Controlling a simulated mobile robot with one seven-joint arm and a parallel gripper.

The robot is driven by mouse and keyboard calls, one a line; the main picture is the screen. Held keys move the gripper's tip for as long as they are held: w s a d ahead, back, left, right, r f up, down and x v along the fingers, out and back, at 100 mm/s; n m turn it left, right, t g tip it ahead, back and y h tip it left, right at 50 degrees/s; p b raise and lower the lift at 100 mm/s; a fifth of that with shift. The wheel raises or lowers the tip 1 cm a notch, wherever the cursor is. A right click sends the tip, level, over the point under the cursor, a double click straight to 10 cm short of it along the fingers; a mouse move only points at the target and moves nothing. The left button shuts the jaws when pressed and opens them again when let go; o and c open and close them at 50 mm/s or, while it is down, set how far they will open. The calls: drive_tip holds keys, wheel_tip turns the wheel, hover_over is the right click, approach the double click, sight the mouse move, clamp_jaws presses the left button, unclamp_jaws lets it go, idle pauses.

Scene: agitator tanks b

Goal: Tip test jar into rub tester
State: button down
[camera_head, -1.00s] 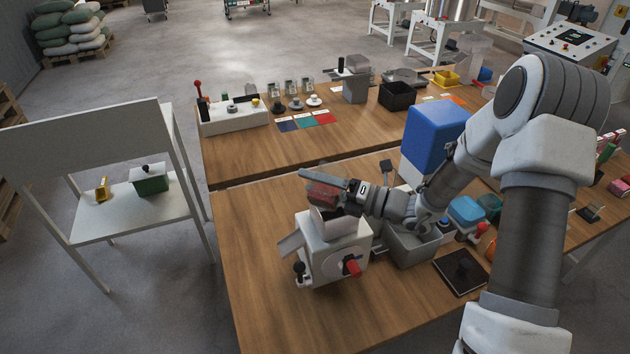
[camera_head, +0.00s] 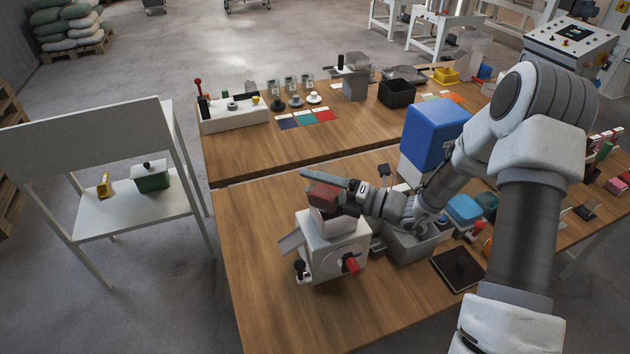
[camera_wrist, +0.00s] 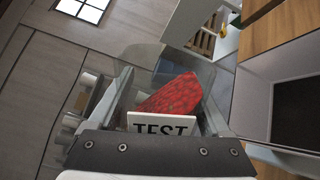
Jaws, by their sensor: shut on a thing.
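My gripper (camera_head: 345,190) is above the white rub tester (camera_head: 330,247) on the near table. It is shut on the test jar (camera_head: 323,194), a clear jar with red contents. In the wrist view the jar (camera_wrist: 205,62) has a white TEST label (camera_wrist: 162,124), and the red contents lie slanted towards one side, so the jar is tilted. The rub tester has a black knob, a red knob on its front and a chute at its left. The jar hides part of the tester's top, so I cannot tell whether anything has gone in.
A grey bin (camera_head: 412,246) stands right of the tester, with a black pad (camera_head: 458,268) beside it. A blue-topped white container (camera_head: 435,130) stands behind my forearm. The table's front left (camera_head: 260,315) is clear. A white stand (camera_head: 115,222) is at the left.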

drive_tip(key=shift+f+m, duration=0.1)
drive_tip(key=shift+m, duration=0.2)
drive_tip(key=shift+w+f+m, duration=0.1)
drive_tip(key=shift+f+m, duration=0.05)
drive_tip(key=shift+m, duration=0.25)
idle(0.3)
drive_tip(key=shift+w+f+m, duration=0.1)
drive_tip(key=shift+f+m, duration=0.05)
drive_tip(key=shift+m, duration=0.45)
drive_tip(key=shift+w+d+f+m, duration=0.15)
drive_tip(key=shift+m, duration=0.45)
drive_tip(key=shift+w+r+m, duration=0.2)
drive_tip(key=shift+r+m, duration=0.05)
drive_tip(key=shift+m, duration=0.35)
